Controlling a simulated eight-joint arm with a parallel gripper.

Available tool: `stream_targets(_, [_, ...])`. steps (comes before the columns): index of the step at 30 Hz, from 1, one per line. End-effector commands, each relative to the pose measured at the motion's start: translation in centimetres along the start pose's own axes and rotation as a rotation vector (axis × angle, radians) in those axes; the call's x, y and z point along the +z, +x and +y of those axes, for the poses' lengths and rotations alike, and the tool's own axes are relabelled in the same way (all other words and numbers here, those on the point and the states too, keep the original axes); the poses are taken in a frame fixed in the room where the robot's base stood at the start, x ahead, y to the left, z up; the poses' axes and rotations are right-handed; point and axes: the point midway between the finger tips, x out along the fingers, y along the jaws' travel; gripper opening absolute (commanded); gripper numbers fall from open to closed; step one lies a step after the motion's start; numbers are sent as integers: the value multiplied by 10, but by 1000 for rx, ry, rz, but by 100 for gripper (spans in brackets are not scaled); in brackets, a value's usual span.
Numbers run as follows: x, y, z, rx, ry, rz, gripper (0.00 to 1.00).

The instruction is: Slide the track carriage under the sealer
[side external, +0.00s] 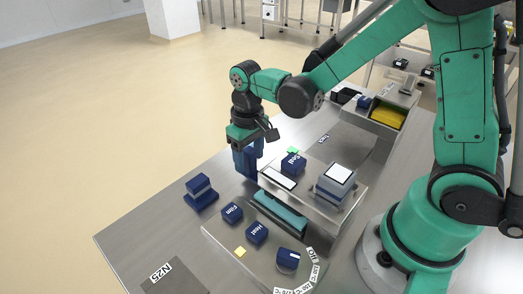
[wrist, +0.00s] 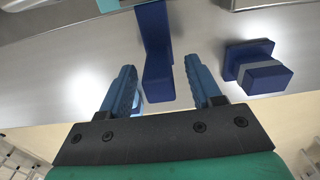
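My gripper (side external: 247,165) points down beside the left end of the sealer (side external: 318,212), a grey unit with a teal strip along its front. In the wrist view my gripper (wrist: 162,68) is open, its two blue fingers apart. A dark blue bar (wrist: 158,84) lies between them, with gaps to both sides. It runs back toward the sealer and looks like a handle; I cannot tell whether it belongs to the track carriage. A white plate (side external: 279,178) lies on the sealer's left side. The carriage itself is not clearly identifiable.
A blue block with a grey band (side external: 200,190) stands on the table left of my gripper, also in the wrist view (wrist: 258,68). Fan (side external: 232,212), Heat (side external: 256,233) and Gas (side external: 293,165) blocks and a dial (side external: 288,260) stand nearby.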

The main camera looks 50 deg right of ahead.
Motion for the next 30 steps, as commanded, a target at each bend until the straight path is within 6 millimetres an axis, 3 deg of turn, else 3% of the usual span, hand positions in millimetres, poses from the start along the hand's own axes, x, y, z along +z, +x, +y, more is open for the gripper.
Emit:
stream_targets(8, [0,-6,0,0,0,-1,58])
stream_targets(24, [0,-63,0,1,0,-2,58])
stream_targets(30, [0,-70,0,1,0,-2,58])
